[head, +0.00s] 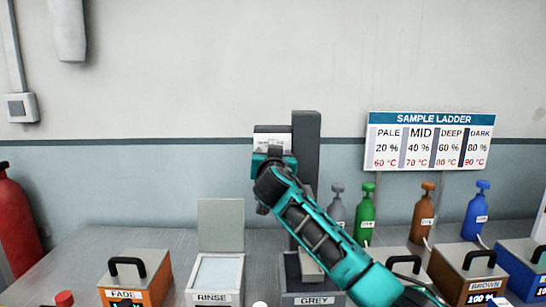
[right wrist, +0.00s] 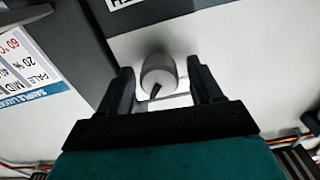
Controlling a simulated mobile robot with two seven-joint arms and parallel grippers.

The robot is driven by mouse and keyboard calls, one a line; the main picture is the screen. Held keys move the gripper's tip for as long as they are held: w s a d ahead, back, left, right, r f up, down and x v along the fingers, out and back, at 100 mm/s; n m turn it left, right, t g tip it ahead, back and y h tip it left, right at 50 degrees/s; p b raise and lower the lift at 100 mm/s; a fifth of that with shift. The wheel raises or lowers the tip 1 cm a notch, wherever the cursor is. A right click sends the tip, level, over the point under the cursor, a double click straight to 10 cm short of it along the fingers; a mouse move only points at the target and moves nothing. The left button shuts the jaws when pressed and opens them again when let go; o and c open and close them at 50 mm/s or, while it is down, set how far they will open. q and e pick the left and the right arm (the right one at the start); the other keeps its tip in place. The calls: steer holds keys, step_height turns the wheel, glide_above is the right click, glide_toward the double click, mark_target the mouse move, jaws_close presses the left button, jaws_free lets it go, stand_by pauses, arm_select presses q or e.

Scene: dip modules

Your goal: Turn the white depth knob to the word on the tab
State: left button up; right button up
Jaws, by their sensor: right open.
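The white depth knob (right wrist: 158,72) shows in the right wrist view, with a dark pointer mark on its lower side. It sits on a pale panel (right wrist: 215,45). My right gripper (right wrist: 165,88) is open, its two dark fingers on either side of the knob; I cannot tell whether they touch it. In the head view my right gripper (head: 270,157) is up at the white head (head: 272,139) of the dark column (head: 306,135) above the GREY module (head: 315,300); the arm hides the knob there. A cut-off label (right wrist: 121,3) shows at the wrist view's top edge. I cannot read a tab word.
The SAMPLE LADDER sign (head: 430,141) lists PALE, MID, DEEP and DARK. The RINSE tray (head: 214,298) with raised lid, the FADE box (head: 125,295) and the BROWN box (head: 483,286) flank the GREY module.

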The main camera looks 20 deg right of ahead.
steer(key=c, duration=1)
steer(key=shift+n, duration=0.4)
steer(key=shift+c, duration=0.2)
steer(key=n, duration=0.3)
steer(key=shift+a+r, duration=0.1)
steer(key=n, duration=0.8)
steer(key=shift+a, duration=0.1)
steer(key=shift+n, duration=2)
steer(key=shift+a, duration=0.1)
